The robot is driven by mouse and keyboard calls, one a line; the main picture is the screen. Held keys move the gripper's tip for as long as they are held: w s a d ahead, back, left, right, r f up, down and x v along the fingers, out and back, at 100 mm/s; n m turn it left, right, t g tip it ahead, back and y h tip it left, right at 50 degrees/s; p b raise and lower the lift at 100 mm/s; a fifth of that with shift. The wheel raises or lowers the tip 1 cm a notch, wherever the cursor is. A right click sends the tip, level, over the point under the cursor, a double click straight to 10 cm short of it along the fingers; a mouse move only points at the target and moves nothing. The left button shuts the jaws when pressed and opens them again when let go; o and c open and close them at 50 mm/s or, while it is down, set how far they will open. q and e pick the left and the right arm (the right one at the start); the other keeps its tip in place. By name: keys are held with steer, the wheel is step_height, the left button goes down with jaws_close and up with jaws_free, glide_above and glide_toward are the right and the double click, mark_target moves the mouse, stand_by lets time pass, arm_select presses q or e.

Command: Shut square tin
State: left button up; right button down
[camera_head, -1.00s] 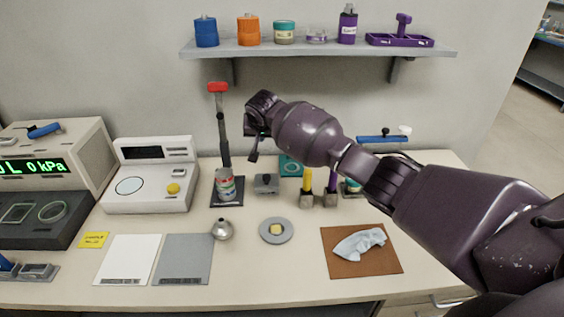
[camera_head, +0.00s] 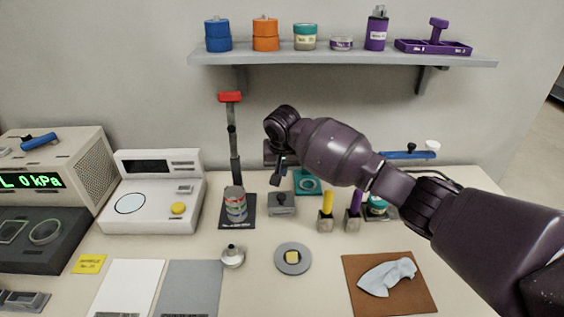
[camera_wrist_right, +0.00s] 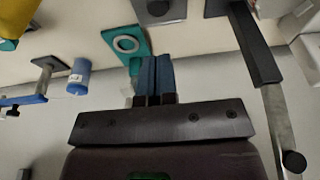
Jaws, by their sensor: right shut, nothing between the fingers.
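A small squarish grey metal box with a dark knob on top (camera_head: 281,204) stands mid-table in the head view; it looks like the square tin. Its lid looks down on it, but whether it is fully shut I cannot tell. A grey piece with a round knob at the top edge of the right wrist view (camera_wrist_right: 158,10) looks like the same box. My right gripper (camera_head: 279,178) hangs just above and behind it in the head view, apart from it. Its blue fingers (camera_wrist_right: 153,75) are together and empty. My left gripper is out of view.
A teal plate with a ring (camera_head: 307,183) lies right of the box. Yellow and purple-handled tools (camera_head: 326,212) stand at right. A round grey dish (camera_head: 293,268) lies in front.

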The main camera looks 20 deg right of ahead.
mark_target(282, 194)
steer(key=x, duration=0.4)
steer(key=b+x, duration=0.1)
steer(key=shift+s+a+f, duration=0.1)
steer(key=shift+s+f, duration=0.05)
steer(key=shift+f, duration=0.35)
steer(key=shift+s+f, duration=0.1)
steer(key=shift+f, duration=0.85)
